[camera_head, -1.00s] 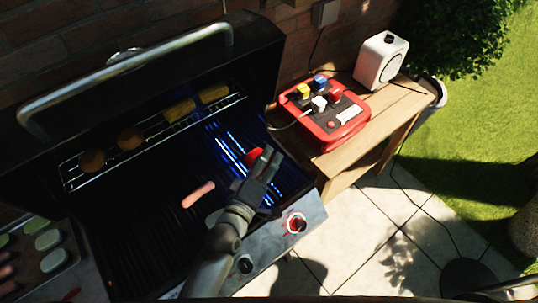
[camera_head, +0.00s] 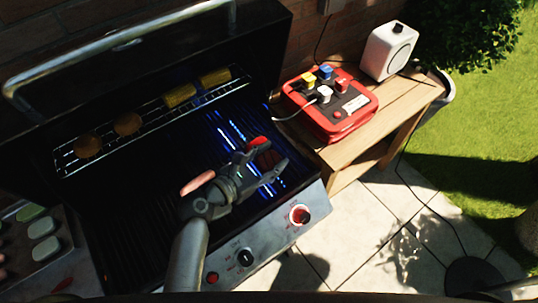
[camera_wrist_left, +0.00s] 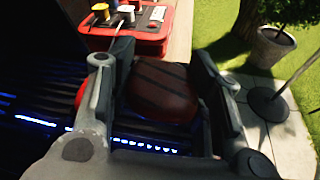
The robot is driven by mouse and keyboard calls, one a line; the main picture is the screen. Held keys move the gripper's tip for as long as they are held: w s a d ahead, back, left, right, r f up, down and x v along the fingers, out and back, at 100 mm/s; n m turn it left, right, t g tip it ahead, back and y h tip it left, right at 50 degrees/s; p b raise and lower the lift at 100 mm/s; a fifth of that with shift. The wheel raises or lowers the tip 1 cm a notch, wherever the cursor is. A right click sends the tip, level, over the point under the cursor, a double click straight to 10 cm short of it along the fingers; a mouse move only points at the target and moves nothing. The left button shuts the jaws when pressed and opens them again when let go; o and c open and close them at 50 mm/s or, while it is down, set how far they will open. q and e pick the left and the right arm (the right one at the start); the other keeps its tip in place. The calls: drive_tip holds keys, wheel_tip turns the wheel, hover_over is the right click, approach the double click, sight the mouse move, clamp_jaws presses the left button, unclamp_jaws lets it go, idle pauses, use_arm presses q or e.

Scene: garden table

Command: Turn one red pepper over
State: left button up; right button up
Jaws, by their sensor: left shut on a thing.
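My left gripper (camera_head: 266,160) is over the right part of the grill, above the blue-lit burner slots. It is shut on a red pepper (camera_wrist_left: 162,92), which lies between its two fingers in the left wrist view. The side of this pepper that shows is dark red with dark grill stripes. Another bright red piece, seemingly a second red pepper (camera_head: 259,141), shows just beyond the fingers; a sliver of it shows left of the left finger in the wrist view (camera_wrist_left: 80,96). Whether the held pepper touches the grate is unclear. My right gripper is not clearly in view.
A sausage (camera_head: 198,182) lies on the grate left of my gripper, partly behind it. The upper rack (camera_head: 150,125) holds corn pieces and round patties. A tray with pale slices (camera_head: 43,248) is at left. A red power box (camera_head: 332,105) and white speaker (camera_head: 388,50) stand on the wooden table.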

use_arm(q)
drive_tip(key=shift+w+f+n, duration=0.1)
drive_tip(key=shift+f+n, duration=0.4)
drive_tip(key=shift+n, duration=0.3)
drive_tip(key=shift+g+h, duration=0.3)
drive_tip(key=shift+f+b, duration=1.75)
drive_tip(key=shift+f, duration=0.85)
drive_tip(key=shift+f, duration=0.15)
drive_tip(key=shift+f, duration=0.15)
drive_tip(key=o, duration=1.1)
drive_tip(key=v, duration=1.2)
